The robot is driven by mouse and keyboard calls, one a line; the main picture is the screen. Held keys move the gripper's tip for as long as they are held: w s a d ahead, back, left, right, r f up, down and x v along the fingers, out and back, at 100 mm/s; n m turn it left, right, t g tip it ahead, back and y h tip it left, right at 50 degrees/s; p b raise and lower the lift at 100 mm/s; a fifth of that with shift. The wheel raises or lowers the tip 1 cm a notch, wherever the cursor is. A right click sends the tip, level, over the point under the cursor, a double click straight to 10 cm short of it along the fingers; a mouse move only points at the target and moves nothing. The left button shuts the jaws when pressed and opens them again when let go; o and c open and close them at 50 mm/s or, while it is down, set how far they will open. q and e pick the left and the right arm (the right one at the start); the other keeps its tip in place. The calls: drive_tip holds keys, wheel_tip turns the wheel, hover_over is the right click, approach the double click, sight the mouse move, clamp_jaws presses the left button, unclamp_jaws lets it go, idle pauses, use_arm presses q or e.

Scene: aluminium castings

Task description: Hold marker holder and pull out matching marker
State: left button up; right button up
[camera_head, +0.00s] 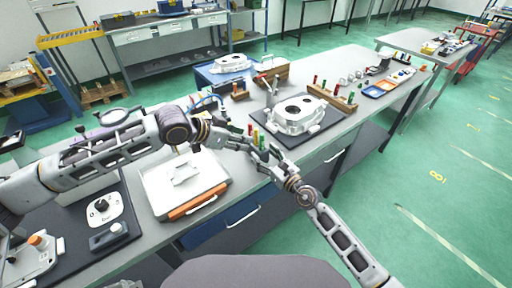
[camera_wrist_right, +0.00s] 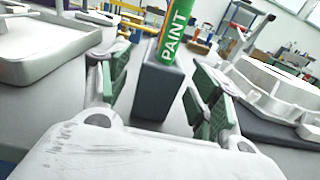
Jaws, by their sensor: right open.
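A dark grey marker holder (camera_wrist_right: 160,88) stands upright between the fingers of my right gripper (camera_wrist_right: 160,95) in the right wrist view. A green marker (camera_wrist_right: 175,35) with the word PAINT stands in it, with a thin yellow-orange strip beside it. My right gripper is open, with green pads on either side of the holder; contact is not clear. In the head view my right gripper (camera_head: 262,156) is at the table's front edge, below a few coloured markers (camera_head: 255,135). My left gripper (camera_head: 236,138) reaches in from the left close to these markers; its fingers are too small to read.
A large aluminium casting (camera_head: 297,113) lies on a black mat right of the markers. A white case (camera_head: 185,180) with an orange front is at the left. Wooden racks (camera_head: 345,103) with markers stand behind. Orange and blue trays (camera_head: 379,89) lie at the far right.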

sight(256, 147)
drive_tip(key=shift+x, duration=2.85)
drive_tip(key=shift+c, duration=0.2)
